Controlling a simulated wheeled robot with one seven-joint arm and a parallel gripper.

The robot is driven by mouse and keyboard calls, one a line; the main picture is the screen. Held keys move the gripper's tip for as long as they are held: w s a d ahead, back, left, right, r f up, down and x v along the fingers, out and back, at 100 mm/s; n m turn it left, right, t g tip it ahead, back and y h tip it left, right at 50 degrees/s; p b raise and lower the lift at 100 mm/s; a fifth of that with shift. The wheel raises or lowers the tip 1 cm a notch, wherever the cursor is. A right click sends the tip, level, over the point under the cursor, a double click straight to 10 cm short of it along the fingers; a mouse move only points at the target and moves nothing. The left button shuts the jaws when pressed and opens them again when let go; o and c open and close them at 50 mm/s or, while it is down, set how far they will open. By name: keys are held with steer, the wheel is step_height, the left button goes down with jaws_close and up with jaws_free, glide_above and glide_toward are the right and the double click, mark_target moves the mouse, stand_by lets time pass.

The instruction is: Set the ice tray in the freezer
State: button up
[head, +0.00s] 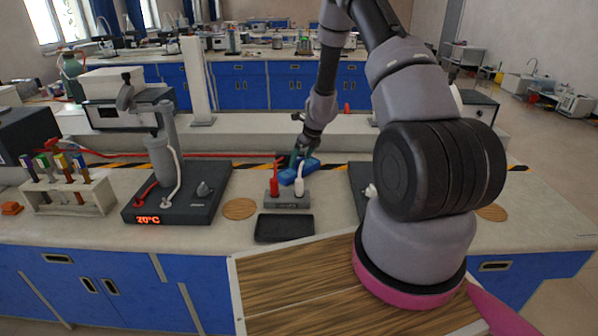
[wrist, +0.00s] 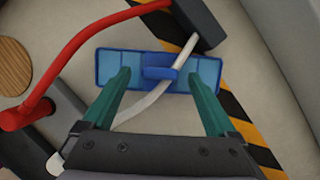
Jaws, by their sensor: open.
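The blue ice tray (wrist: 112,64) lies flat on the bench in the wrist view, with lighter blue panels at both ends and a raised darker blue block in its middle. In the head view it shows as a small blue shape (head: 300,171) behind a grey stand, partly hidden by my gripper. My gripper (wrist: 160,76) is open, its two green fingers apart over the tray, with nothing held between them. It also shows in the head view (head: 299,160), pointing down at the tray. I cannot pick out a freezer in either view.
A white curved tube (wrist: 150,98) crosses the tray between my fingers. A thick red tube (wrist: 75,42) arches beside it. The grey stand (head: 287,202) holds red and white fittings. A black tray (head: 284,228), cork mat (head: 239,209) and heater plate (head: 178,195) are nearby on the bench.

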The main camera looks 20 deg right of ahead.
mark_target(300, 159)
steer(key=shift+x, duration=1.6)
jaws_close()
steer(key=shift+r, duration=0.2)
